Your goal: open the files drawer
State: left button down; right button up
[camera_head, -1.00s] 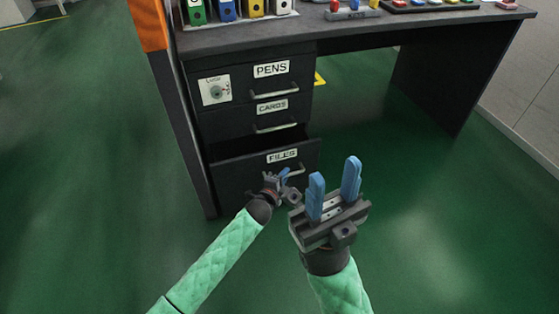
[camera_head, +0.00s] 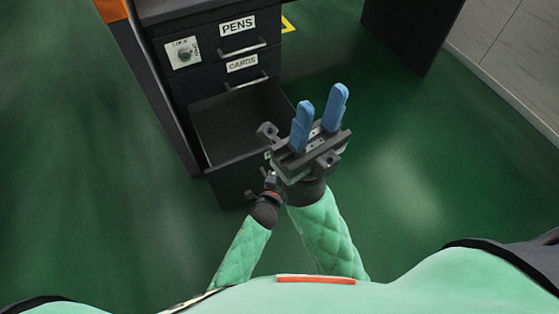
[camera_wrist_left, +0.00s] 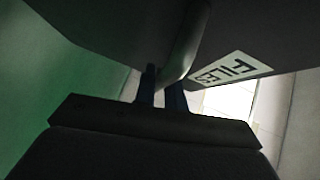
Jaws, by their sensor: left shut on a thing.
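The files drawer (camera_head: 232,128) is pulled well out of the dark desk pedestal in the head view, and its inside looks empty. Its front also shows in the left wrist view, with the FILES label (camera_wrist_left: 232,69) on it. My left gripper (camera_wrist_left: 163,90) is shut on the drawer handle (camera_wrist_left: 186,45). In the head view the left gripper is mostly hidden behind my right gripper. My right gripper (camera_head: 320,112) is open and empty, its blue fingers apart, in front of and above the drawer's right side.
The PENS drawer (camera_head: 262,31) and CARDS drawer (camera_head: 212,87) above are shut. A lock dial (camera_head: 184,52) sits left of the PENS label. An orange-topped post (camera_head: 112,10) stands at the left. Green floor (camera_head: 420,180) is clear to the right.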

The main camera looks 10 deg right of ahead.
pick_arm(q)
jog(key=shift+s, duration=0.2)
jog(key=c, duration=1.5)
grip_release()
jog(key=p+v, duration=0.1)
jog(key=v, duration=0.6)
jog(key=shift+s+a+p, duration=0.2)
jog(key=shift+s+p, duration=0.15)
